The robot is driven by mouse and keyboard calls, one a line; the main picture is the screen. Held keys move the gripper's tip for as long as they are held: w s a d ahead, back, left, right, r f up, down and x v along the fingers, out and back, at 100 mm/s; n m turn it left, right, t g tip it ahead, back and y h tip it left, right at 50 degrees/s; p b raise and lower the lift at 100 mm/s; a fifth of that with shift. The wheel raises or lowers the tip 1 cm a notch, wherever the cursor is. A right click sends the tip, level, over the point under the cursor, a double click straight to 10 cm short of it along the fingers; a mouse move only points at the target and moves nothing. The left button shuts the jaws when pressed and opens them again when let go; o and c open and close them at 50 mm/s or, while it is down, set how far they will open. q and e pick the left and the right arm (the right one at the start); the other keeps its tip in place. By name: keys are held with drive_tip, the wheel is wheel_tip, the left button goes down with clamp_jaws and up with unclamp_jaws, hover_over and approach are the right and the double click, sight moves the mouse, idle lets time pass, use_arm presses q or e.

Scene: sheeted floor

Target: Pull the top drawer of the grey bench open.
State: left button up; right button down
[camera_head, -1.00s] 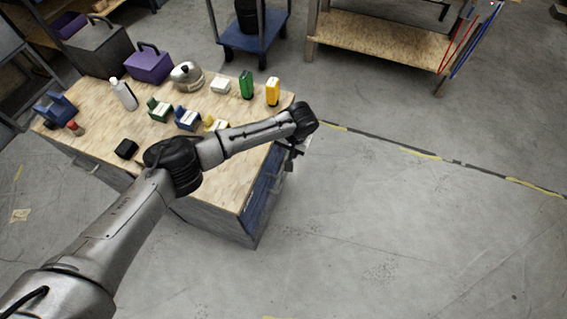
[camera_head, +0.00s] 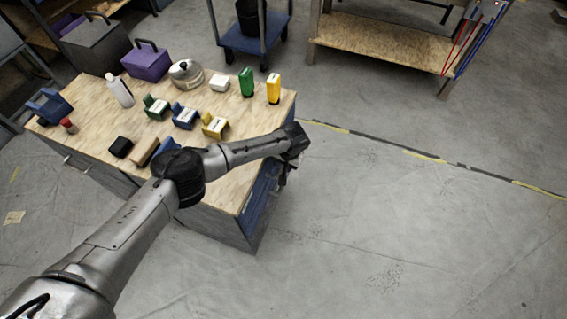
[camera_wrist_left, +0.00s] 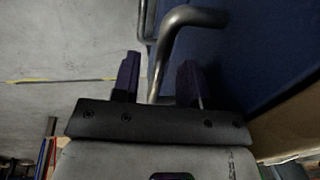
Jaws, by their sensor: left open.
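The grey bench (camera_head: 225,222) has a light wood top and a blue drawer front (camera_head: 258,200) on its right end. My left gripper (camera_head: 284,176) is beside that blue end, partly hidden behind my own wrist. In the left wrist view, the blue front (camera_wrist_left: 235,50) fills the upper right, and a grey bent handle (camera_wrist_left: 185,18) stands out from it. The handle's bar runs down between the two dark fingers of my open left gripper (camera_wrist_left: 158,72). I cannot tell whether either finger touches the bar. No gap at the drawer is clear. My right gripper is not in view.
A blue cart (camera_head: 254,42) and a wooden-shelved bench (camera_head: 380,43) stand behind. The floor to the right is clear.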

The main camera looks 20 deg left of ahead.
use_arm(q)
clamp_jaws()
idle(0.5)
